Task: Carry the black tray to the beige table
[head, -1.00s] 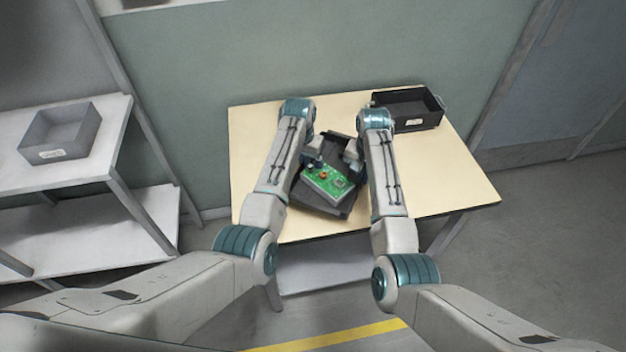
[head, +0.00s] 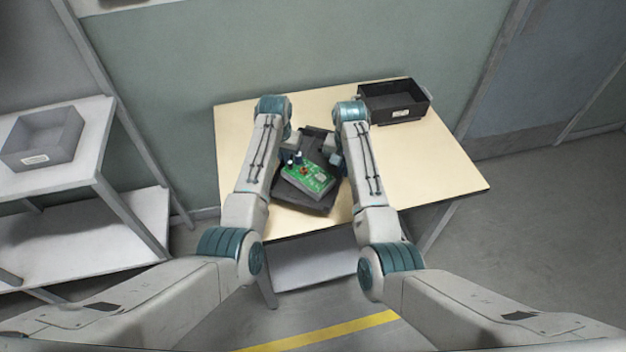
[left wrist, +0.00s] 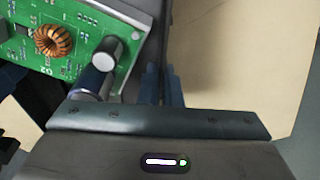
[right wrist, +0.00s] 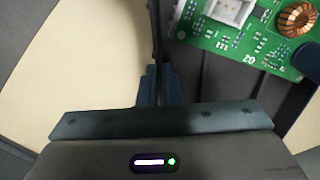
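The black tray (head: 316,137) is over the left-middle part of the beige table (head: 430,165), between my two arms. I cannot tell if it rests on the top or hangs just above it. A green circuit board (head: 318,178) with a copper coil and dark cylinders lies in it. My left gripper (head: 294,156) is at the tray's left side; in the left wrist view its fingers (left wrist: 161,88) close around the tray wall (left wrist: 159,45). My right gripper (head: 334,157) is at the right side; its fingers (right wrist: 157,88) close around the opposite wall (right wrist: 155,35).
A second black bin (head: 395,103) stands at the table's back right. A grey bin (head: 42,138) sits on the upper level of a grey shelf (head: 75,165) at the left. The table's right part is clear. A wall stands behind the table.

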